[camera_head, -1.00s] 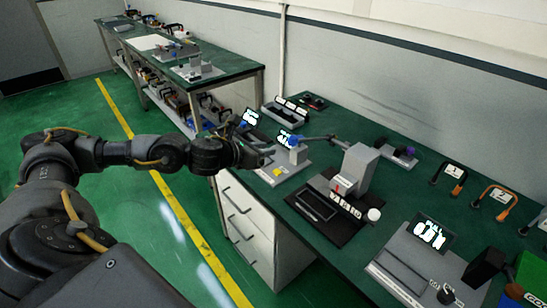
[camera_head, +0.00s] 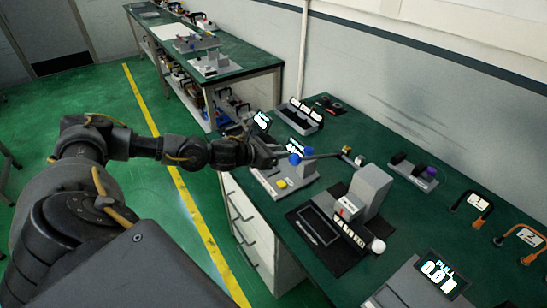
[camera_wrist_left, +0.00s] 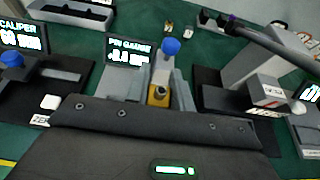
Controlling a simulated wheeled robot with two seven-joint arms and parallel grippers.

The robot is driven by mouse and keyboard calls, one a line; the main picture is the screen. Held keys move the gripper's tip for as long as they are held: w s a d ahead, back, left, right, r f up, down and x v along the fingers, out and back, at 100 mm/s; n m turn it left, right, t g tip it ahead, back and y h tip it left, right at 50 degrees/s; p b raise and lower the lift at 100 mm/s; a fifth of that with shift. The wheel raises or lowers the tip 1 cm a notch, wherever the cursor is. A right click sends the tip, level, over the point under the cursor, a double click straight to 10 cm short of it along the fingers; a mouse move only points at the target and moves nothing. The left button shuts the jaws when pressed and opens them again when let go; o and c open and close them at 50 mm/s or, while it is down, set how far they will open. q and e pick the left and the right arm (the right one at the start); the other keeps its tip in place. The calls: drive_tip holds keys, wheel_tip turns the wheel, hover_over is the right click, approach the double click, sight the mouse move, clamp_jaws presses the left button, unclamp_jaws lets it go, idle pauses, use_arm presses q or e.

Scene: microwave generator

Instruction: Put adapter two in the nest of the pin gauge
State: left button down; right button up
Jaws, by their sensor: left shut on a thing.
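The pin gauge stands on the bench. Its grey base (camera_head: 300,182), blue knob (camera_head: 295,158) and lit display (camera_head: 300,147) show in the head view. In the wrist view its display (camera_wrist_left: 128,50) and blue knob (camera_wrist_left: 170,47) lie straight ahead. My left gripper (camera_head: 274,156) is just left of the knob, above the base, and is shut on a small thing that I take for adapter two. A brass piece with a dark hole (camera_wrist_left: 158,95) shows just past the dark gripper body. The fingertips and nest are hard to make out. My right gripper is out of view.
A dark rod (camera_wrist_left: 275,48) crosses the wrist view's upper right.

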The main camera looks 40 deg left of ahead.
use_arm(q)
drive_tip(key=w+a+f, duration=0.1)
drive_tip(key=f, duration=0.1)
drive_tip(key=w+a+f+p, duration=0.1)
drive_tip(key=w+a+f, duration=0.2)
drive_tip(key=a+f, duration=0.1)
drive_tip(key=shift+w+a+f+p, duration=0.1)
drive_tip(key=shift+w+f+p, duration=0.1)
drive_tip(key=shift+p, duration=0.1)
drive_tip(key=shift+w+a+f+p, duration=0.15)
drive_tip(key=shift+f+p, duration=0.7)
drive_tip(key=shift+f, duration=0.9)
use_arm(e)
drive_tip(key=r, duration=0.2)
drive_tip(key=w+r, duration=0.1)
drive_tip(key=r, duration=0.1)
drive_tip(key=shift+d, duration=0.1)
use_arm(q)
drive_tip(key=shift+f, duration=0.2)
drive_tip(key=c, duration=1.2)
unclamp_jaws()
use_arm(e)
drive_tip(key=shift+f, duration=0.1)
